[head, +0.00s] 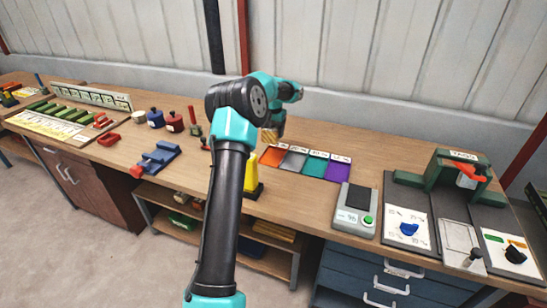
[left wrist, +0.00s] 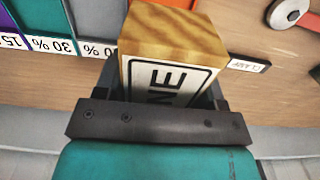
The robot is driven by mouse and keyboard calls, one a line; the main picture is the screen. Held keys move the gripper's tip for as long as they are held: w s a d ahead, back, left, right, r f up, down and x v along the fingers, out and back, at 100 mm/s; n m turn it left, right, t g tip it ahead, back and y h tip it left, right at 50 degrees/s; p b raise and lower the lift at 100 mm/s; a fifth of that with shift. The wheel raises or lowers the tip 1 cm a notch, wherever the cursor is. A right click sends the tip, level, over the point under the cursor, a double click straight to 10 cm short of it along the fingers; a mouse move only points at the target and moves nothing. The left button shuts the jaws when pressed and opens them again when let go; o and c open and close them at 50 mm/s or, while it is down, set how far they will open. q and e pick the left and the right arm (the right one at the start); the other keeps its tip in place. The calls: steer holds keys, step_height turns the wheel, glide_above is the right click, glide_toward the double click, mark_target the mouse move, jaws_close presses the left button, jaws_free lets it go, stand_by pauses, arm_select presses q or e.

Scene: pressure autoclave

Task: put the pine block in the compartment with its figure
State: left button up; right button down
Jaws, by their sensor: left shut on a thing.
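My left gripper (head: 270,130) is shut on the pine block (left wrist: 172,38), a wood-grained block with a white label whose visible letters end in "NE". In the head view the block (head: 267,137) shows just below the gripper, near the far-left side of the coloured compartments. These run left to right: orange (head: 272,157), grey (head: 293,162), teal (head: 315,167) and purple (head: 338,172). In the left wrist view the purple one reads 15 and the teal one 30 %, upside down. The block hides part of the grey and orange ones there. My right gripper is not in view.
A scale (head: 355,208) with a green button stands right of the compartments; its display is too small to read surely. A yellow object (head: 253,185) stands partly behind my arm. A blue clamp-like tool (head: 158,157) lies left. A green press (head: 460,170) stands right.

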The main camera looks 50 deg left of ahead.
arm_select(q)
glide_above(273, 157)
steer(key=shift+f, duration=2.45)
steer(key=shift+f, duration=0.15)
steer(key=shift+w+f, duration=0.1)
steer(key=shift+f, duration=2.25)
steer(key=shift+f, duration=0.2)
steer(key=o, duration=1)
step_height(273, 157, up, 12)
steer(key=shift+r, duration=0.2)
